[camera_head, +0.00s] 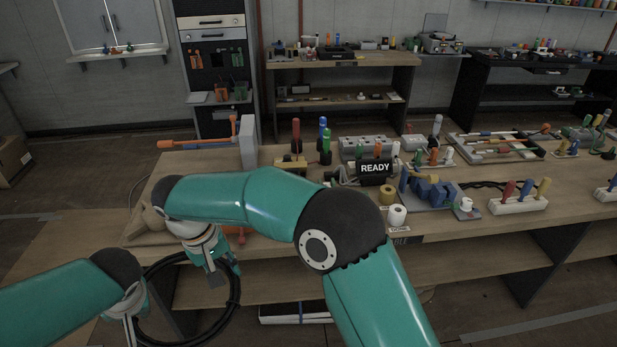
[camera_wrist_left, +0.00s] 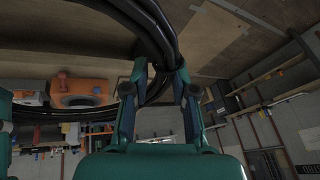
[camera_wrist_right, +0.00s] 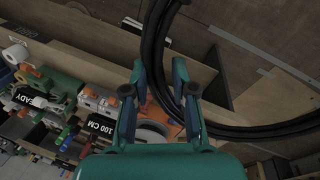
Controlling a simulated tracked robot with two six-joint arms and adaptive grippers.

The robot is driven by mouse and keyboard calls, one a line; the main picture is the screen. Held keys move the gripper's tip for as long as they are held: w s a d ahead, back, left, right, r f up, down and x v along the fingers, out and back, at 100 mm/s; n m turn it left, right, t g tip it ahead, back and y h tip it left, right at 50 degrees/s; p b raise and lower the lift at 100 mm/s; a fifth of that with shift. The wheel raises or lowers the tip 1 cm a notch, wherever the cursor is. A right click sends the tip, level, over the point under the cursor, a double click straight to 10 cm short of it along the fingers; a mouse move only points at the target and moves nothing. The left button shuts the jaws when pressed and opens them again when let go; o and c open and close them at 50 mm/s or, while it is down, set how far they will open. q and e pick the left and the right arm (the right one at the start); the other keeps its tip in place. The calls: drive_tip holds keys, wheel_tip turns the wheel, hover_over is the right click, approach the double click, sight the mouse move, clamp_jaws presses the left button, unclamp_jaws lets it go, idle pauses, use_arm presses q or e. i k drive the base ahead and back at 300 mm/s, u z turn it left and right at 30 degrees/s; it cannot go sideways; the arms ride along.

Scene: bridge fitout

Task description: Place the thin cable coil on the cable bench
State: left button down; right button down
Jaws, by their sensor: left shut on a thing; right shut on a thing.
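The thin cable coil (camera_head: 234,298) is a loop of several black strands, hanging in front of the wooden bench's left end. My right gripper (camera_head: 216,275) is shut on the coil's upper right part. In the right wrist view the strands (camera_wrist_right: 153,45) pass between the fingers (camera_wrist_right: 160,78). My left gripper is low at the left in the head view, its fingertips hard to make out. In the left wrist view its fingers (camera_wrist_left: 158,78) are shut on the strands (camera_wrist_left: 158,30). The cable bench (camera_head: 455,222) has a wooden top and a partly hidden label ending in "BLE".
The bench top carries a "READY" sign (camera_head: 375,168), white and yellow rolls (camera_head: 396,216), blue blocks (camera_head: 432,190) and a grey upright plate (camera_head: 248,142). My right arm hides part of the bench's front. A lower shelf (camera_head: 280,282) runs under the top.

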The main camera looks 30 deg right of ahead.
sight(557, 192)
drive_tip(key=u, duration=0.95)
drive_tip(key=i, duration=0.2)
drive_tip(key=z, duration=2.95)
drive_tip(key=i, duration=0.25)
drive_tip(key=z, duration=1.45)
drive_tip(key=k, duration=0.65)
drive_tip(key=z, duration=0.1)
drive_tip(key=i, duration=0.3)
drive_tip(key=z, duration=0.1)
